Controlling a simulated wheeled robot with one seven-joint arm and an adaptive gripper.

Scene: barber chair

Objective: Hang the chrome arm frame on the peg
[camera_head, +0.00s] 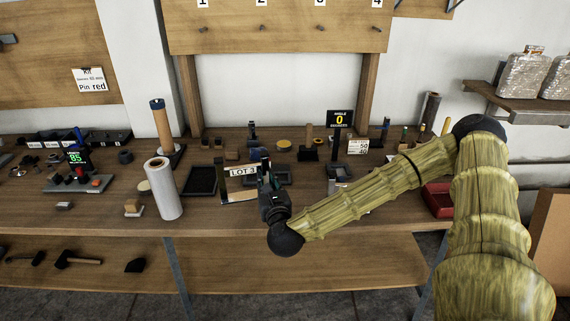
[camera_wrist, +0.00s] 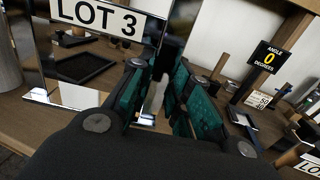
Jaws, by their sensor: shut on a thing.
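The chrome arm frame (camera_head: 238,190) is a shiny, mirror-like piece with a white "LOT 3" label (camera_head: 243,171). It is upright above the bench, left of my gripper (camera_head: 264,168). My gripper is shut on it. In the wrist view, the frame (camera_wrist: 70,101) fills the upper left, its label (camera_wrist: 97,16) large; the green-padded fingers (camera_wrist: 158,88) partly hide the gripped part. Pegs stick out of the wooden board (camera_head: 285,43) at the back: peg 1 (camera_head: 204,29), peg 2 (camera_head: 262,28), peg 3 (camera_head: 321,27) and peg 4 (camera_head: 377,29). They look empty.
A white roll (camera_head: 164,188) stands left of the frame, with a black tray (camera_head: 200,180) behind. An "ANGLE 0 DEGREES" display (camera_head: 340,119) stands behind, to the right. A red bin (camera_head: 438,200) is beside my arm. The wall between the board posts is clear.

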